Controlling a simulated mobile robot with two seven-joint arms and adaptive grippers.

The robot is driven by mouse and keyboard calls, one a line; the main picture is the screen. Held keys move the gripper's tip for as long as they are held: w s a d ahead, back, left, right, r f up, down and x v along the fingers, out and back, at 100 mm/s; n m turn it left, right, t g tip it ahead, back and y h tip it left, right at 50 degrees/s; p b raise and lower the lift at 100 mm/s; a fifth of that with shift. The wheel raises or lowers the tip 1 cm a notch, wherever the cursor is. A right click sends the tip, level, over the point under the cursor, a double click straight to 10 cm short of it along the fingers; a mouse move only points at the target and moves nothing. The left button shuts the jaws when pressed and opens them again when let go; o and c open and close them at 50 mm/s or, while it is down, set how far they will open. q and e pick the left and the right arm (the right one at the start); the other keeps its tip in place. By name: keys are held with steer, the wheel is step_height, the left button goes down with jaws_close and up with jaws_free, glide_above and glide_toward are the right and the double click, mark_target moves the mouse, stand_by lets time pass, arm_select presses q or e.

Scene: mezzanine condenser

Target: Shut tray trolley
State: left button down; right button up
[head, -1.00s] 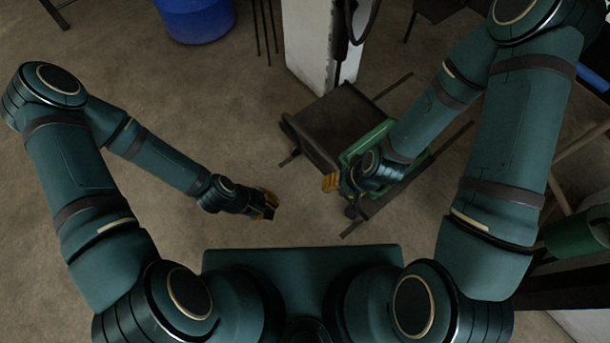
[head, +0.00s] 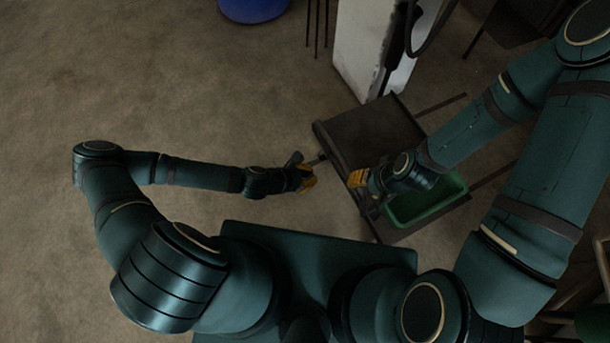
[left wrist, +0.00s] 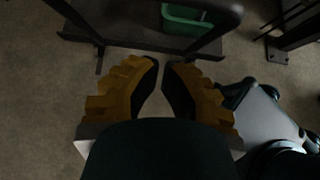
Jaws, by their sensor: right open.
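The tray trolley (head: 372,132) is a low dark cart on the floor, right of centre in the head view. A green bin (head: 430,205) sits at its near side, partly hidden by my right arm. My right gripper (head: 357,182) is open beside the trolley's near left part; contact is unclear. My left gripper (head: 308,179) is just left of the trolley. In the left wrist view its orange fingers (left wrist: 160,66) have close tips with a narrow gap and nothing visible between them. A dark trolley bar (left wrist: 130,44) and the green bin (left wrist: 187,20) lie beyond them.
A pale pillar (head: 372,45) with a dark hose stands right behind the trolley. A blue drum (head: 253,8) is at the top. Thin dark rods stand between drum and pillar. The floor on the left is clear.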

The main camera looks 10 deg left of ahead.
arm_select(q)
steer(key=w+d+f+b, duration=0.1)
steer(key=w+d+f, duration=0.1)
steer(key=w+d, duration=0.3)
steer(key=shift+d+f+b, duration=0.3)
steer(key=shift+d+f, duration=0.1)
steer(key=shift+d, duration=0.45)
